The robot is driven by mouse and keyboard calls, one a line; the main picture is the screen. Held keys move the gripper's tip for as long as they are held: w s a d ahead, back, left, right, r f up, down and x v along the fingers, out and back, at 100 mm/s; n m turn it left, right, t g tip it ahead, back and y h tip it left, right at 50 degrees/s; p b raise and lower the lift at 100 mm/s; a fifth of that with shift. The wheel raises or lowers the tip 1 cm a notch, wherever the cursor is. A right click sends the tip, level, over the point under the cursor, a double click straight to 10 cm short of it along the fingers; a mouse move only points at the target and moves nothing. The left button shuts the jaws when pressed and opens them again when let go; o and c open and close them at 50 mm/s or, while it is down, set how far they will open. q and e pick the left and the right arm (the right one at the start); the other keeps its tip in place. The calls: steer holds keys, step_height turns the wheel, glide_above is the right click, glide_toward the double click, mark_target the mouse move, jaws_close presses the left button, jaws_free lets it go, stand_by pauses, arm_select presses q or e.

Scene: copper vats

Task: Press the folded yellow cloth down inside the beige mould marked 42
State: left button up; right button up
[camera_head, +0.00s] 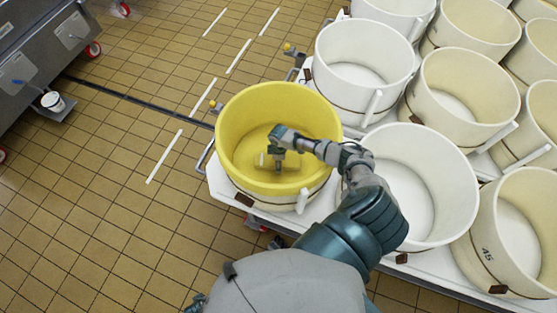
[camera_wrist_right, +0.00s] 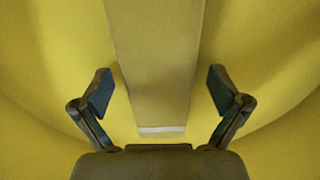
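The yellow cloth (camera_head: 241,112) lines the inside of a round mould (camera_head: 262,199) and covers its rim. The mould's pale lower wall shows below the cloth; I cannot read a 42 on it. My right arm reaches over the mould's right rim, and my right gripper (camera_head: 277,160) points down inside it. In the right wrist view, my right gripper (camera_wrist_right: 160,92) has its two fingers spread wide. A flat yellow band (camera_wrist_right: 156,45) with a pale lower end lies between them, with gaps on both sides. Yellow surface fills the rest. My left gripper is not visible.
Several pale moulds stand close together to the right, including a white one (camera_head: 437,160) beside the yellow-lined one and one marked 45 (camera_head: 487,252). They stand on a white table (camera_head: 222,187). Tiled floor (camera_head: 110,190) is open to the left, with metal equipment (camera_head: 50,45) upper left.

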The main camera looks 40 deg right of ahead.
steer(key=shift+w+r, duration=0.1)
steer(key=shift+r, duration=0.15)
step_height(320, 180, up, 11)
steer(key=shift+r, duration=0.2)
stand_by(0.3)
